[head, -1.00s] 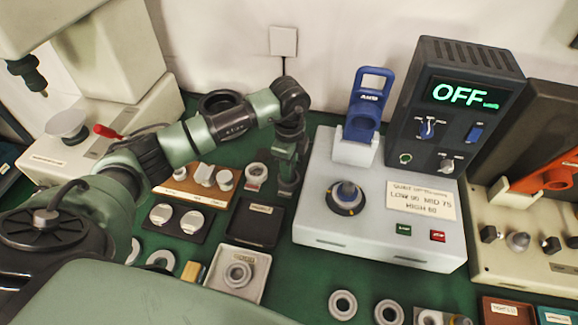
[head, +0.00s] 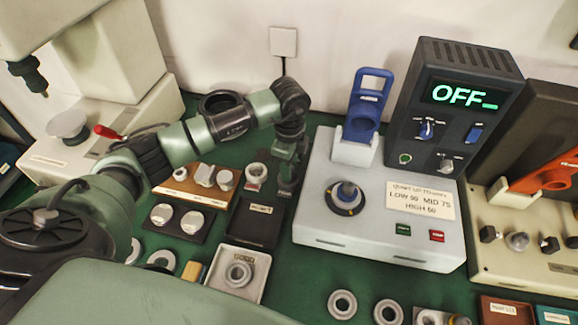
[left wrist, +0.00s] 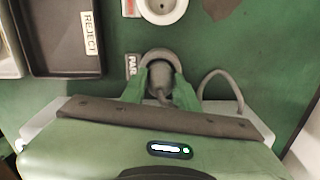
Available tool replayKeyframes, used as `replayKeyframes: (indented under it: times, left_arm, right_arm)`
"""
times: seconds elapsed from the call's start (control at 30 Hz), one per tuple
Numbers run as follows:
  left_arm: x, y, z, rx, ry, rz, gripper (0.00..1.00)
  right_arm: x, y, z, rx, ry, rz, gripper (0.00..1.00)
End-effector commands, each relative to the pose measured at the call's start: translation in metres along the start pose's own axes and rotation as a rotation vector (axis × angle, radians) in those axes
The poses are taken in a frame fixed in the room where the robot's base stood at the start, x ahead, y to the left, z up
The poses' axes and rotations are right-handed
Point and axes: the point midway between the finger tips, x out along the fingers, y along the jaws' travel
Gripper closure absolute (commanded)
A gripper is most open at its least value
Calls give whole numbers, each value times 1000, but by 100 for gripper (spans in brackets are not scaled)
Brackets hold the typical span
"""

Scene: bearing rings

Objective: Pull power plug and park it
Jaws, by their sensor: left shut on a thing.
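My left gripper (head: 286,185) points down at the table just left of the white control box, and its two green fingers (left wrist: 162,88) are shut on a grey plug in the left wrist view. The power plug (left wrist: 159,73) is round and grey, with a cable leaving it between the fingers. A grey rounded rim shows around its far side, beside a partly hidden label (left wrist: 131,66) reading "PAR". I cannot tell whether the plug is seated there. In the head view my fingers hide the plug. The wall plate (head: 283,42) has a dark cord hanging below it. My right gripper is out of view.
The control box (head: 380,215) with an "OFF" display (head: 458,95) stands close right. A dark reject tray (head: 256,222) and a white ring piece (head: 256,173) lie left of the gripper. The grey cable (left wrist: 222,78) loops right over green table.

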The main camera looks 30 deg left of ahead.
Motion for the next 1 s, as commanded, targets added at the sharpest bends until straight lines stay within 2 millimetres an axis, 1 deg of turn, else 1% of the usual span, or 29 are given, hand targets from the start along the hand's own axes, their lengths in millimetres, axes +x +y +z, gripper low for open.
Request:
replayKeyframes:
  times: [0.67,0.7,1.0]
  left_arm:
    - [12,0,0,0,0,0,100]
    - [12,0,0,0,0,0,62]
    - [11,0,0,0,0,1,61]
  right_arm:
    - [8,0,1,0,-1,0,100]
    - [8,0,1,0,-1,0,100]
    - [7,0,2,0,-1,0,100]
